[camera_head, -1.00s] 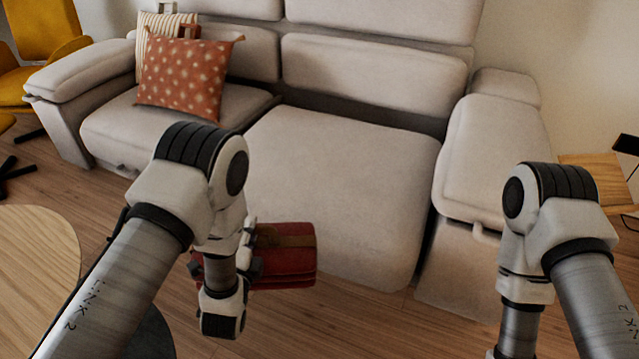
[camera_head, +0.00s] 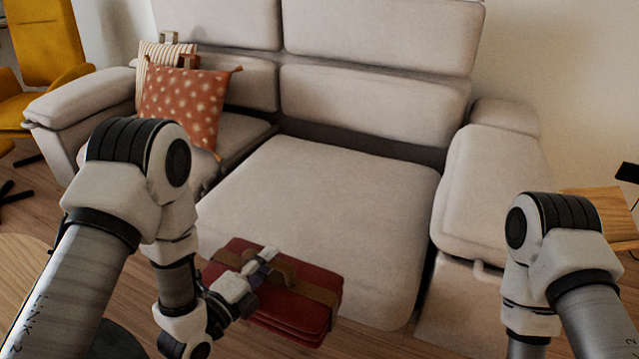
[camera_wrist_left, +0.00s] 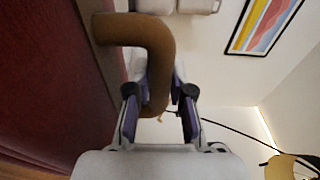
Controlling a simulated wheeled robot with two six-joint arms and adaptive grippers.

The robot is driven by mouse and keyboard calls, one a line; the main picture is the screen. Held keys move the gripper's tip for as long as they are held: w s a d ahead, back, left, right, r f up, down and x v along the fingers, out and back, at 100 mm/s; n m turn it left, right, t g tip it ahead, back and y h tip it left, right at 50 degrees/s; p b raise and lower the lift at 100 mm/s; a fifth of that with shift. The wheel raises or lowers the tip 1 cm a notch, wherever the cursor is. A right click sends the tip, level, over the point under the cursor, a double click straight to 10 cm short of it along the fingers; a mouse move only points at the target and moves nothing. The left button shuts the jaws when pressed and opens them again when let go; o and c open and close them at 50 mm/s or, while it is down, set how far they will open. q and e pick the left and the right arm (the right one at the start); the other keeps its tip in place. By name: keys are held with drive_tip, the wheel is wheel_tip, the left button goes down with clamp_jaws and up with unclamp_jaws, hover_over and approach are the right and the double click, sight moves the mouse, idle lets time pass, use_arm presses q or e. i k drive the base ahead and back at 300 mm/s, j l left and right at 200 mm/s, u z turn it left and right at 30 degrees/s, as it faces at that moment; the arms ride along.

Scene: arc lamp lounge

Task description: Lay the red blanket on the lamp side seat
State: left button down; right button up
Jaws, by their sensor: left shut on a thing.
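The folded red blanket (camera_head: 310,308) has a brown strap with a handle loop. My left gripper (camera_head: 262,264) is shut on that handle, and the blanket hangs in front of the sofa's near edge. The left wrist view shows the tan handle (camera_wrist_left: 158,50) between the fingers, with the dark red blanket (camera_wrist_left: 40,85) on the left. The sofa's right seat (camera_head: 325,215) is bare. The left seat (camera_head: 240,135) bears cushions. My right arm is at the right, with its gripper out of view. The lamp does not show in the head view.
A spotted orange cushion (camera_head: 187,105) and a striped cushion (camera_head: 160,58) lean on the left seat. The right armrest (camera_head: 490,185) bounds the bare seat. A round wooden table (camera_head: 22,268) is at lower left, and a yellow chair (camera_head: 45,50) at upper left.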

sight(317, 206)
drive_tip(key=i+l, duration=0.6)
drive_tip(key=i, duration=0.2)
